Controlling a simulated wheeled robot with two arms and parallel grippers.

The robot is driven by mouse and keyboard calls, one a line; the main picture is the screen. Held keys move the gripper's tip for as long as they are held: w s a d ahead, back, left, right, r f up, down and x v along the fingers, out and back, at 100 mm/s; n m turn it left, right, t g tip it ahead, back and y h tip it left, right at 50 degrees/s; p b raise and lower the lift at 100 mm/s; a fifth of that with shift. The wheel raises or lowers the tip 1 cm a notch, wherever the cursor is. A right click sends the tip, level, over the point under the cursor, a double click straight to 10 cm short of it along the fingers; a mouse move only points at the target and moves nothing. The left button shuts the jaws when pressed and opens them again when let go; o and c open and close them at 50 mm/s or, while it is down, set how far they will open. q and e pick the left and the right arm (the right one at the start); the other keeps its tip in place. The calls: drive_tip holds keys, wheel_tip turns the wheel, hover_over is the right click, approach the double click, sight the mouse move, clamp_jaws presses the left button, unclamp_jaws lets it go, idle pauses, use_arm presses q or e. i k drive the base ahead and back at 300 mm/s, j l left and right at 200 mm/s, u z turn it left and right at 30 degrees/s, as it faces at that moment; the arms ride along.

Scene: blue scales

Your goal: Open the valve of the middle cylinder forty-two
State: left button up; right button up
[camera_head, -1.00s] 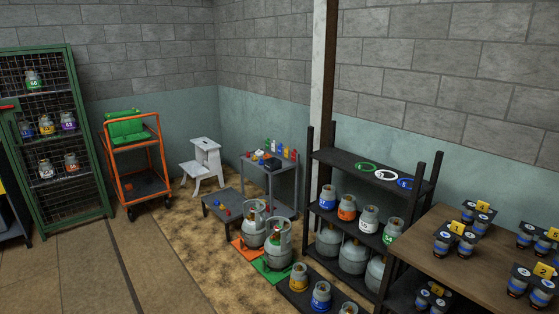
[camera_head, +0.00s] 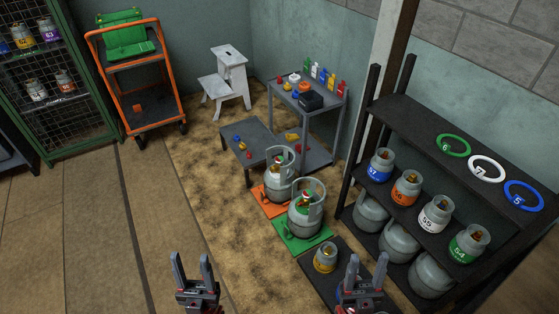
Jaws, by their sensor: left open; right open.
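No label reading forty-two can be made out. A small grey cylinder with a yellow band (camera_head: 325,257) stands upright on a low black platform (camera_head: 312,281) at the bottom centre; its number is not legible. The rest of that row is hidden by my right gripper or out of view. My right gripper (camera_head: 366,268) is open and empty at the bottom, in front of the platform in the picture. My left gripper (camera_head: 193,266) is open and empty at the bottom left, over bare floor.
Two larger grey cylinders stand on an orange mat (camera_head: 267,206) and a green mat (camera_head: 291,244). A black shelf (camera_head: 404,120) at right holds banded cylinders and numbered rings. An orange trolley (camera_head: 151,117), grey step stool (camera_head: 229,70) and grey tables stand behind. Floor at left is clear.

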sight(278, 160)
drive_tip(key=i+j+z, duration=0.15)
drive_tip(key=i+j, duration=0.65)
drive_tip(key=i, duration=0.25)
drive_tip(key=i+j+z, duration=0.1)
drive_tip(key=i+j, duration=0.85)
drive_tip(key=i, duration=0.1)
